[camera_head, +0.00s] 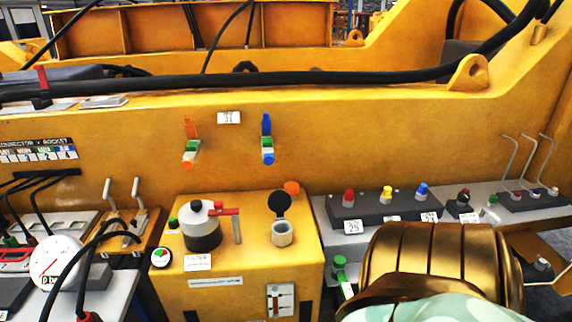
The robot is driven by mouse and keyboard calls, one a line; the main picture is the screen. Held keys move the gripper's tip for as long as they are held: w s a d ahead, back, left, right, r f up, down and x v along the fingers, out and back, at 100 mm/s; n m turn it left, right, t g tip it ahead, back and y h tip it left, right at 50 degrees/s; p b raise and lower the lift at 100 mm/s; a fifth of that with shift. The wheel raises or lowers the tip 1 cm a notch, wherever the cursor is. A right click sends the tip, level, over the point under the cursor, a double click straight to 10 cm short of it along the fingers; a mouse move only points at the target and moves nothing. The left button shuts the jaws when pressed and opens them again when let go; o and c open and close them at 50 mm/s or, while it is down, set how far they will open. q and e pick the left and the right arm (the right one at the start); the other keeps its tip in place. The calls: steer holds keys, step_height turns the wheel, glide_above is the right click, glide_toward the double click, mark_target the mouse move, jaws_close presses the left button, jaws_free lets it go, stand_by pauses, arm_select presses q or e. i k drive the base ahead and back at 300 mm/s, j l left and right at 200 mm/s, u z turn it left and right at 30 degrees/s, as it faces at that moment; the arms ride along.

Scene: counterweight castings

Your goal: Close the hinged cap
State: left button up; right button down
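The hinged cap (280,204) is a round black lid. It stands raised, open, behind a white cylindrical neck (282,235) with a dark round opening. The neck sits on top of a yellow box (250,265) at the lower middle. Neither of my grippers shows. A bronze and pale green link of my own arm fills the lower right, to the right of the yellow box, apart from the cap.
A dark canister (202,233) with a red handle (224,211) stands left of the neck. An orange knob (291,188) is just behind the cap. A grey panel with coloured buttons (387,203) lies to the right. A pressure gauge (55,260) is at left.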

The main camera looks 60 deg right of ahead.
mark_target(279, 201)
steer(key=k+z, duration=0.2)
steer(key=z, duration=1.35)
